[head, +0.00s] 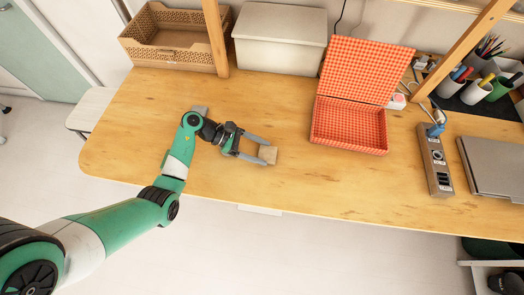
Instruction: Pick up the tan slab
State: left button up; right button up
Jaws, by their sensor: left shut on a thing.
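The tan slab (268,154) is a small light-brown block at the middle of the wooden desk, left of the red checked box. My left gripper (264,149) is shut on the tan slab, with one finger along its far side and the other along its near side. I cannot tell whether the slab touches the desk or is just above it. My right gripper is not in the view.
An open red checked box (348,125) stands right of the slab. A grey lidded box (280,40) and a cardboard tray (170,55) stand at the back. A power strip (435,162) and laptop (494,165) lie right. The desk's front is clear.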

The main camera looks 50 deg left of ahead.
aim_at(260, 152)
pick_arm(q)
notch_tip(260, 152, up, 3)
jog(key=shift+r+p, duration=0.1)
jog(key=shift+p, duration=0.65)
jog(key=s+d+r+p, duration=0.2)
jog(key=d+r+p, duration=0.2)
jog(key=d+r, duration=0.1)
jog(key=shift+d+r, duration=0.2)
jog(key=shift+r, duration=0.6)
jog(key=s+d+r+p, duration=0.2)
jog(key=s+d, duration=0.1)
jog(key=d, duration=0.4)
jog(key=shift+d+r, duration=0.35)
jog(key=shift+d, duration=0.05)
jog(key=shift+w, duration=0.1)
